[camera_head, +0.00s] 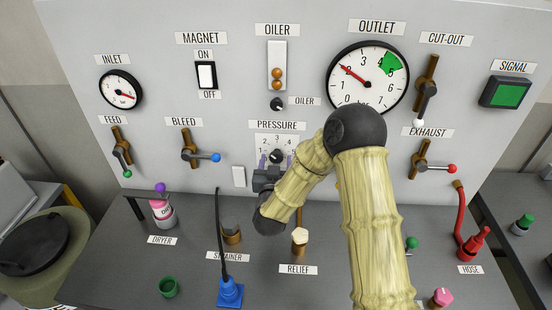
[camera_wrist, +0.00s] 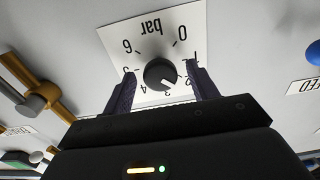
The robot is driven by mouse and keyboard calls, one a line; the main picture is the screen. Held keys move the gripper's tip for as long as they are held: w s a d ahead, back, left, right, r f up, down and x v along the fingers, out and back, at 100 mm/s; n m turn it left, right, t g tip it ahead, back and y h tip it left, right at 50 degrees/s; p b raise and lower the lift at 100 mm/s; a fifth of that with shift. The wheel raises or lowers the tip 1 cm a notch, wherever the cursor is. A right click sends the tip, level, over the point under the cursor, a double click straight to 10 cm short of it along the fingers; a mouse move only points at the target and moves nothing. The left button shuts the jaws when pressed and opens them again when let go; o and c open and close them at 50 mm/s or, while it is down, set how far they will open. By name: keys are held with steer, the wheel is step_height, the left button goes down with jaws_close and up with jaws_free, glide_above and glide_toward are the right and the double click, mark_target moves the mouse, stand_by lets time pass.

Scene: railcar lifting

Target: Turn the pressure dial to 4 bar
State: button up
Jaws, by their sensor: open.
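The pressure dial is a black round knob (camera_wrist: 160,74) on a white scale plate marked 0 to 6 bar, below the PRESSURE label on the panel. Its white mark appears to point between 2 and 3 in the wrist view. The dial also shows in the camera_head view (camera_head: 276,156). My gripper (camera_wrist: 162,84) is open, with its two purple fingers on either side of the knob and a visible gap on each side. It also shows in the camera_head view (camera_head: 276,162), just below the dial, where my gripper body hides the plate's lower part.
The OUTLET gauge (camera_head: 367,85) has its red needle near 2 and a green band around 4 to 5. The small OILER knob (camera_head: 277,104) sits above the dial. The BLEED lever (camera_head: 198,154) is to the left and the EXHAUST lever (camera_head: 432,165) to the right.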

steer(key=shift+w, duration=0.25)
steer(key=shift+c, duration=0.4)
steer(key=c, duration=0.9)
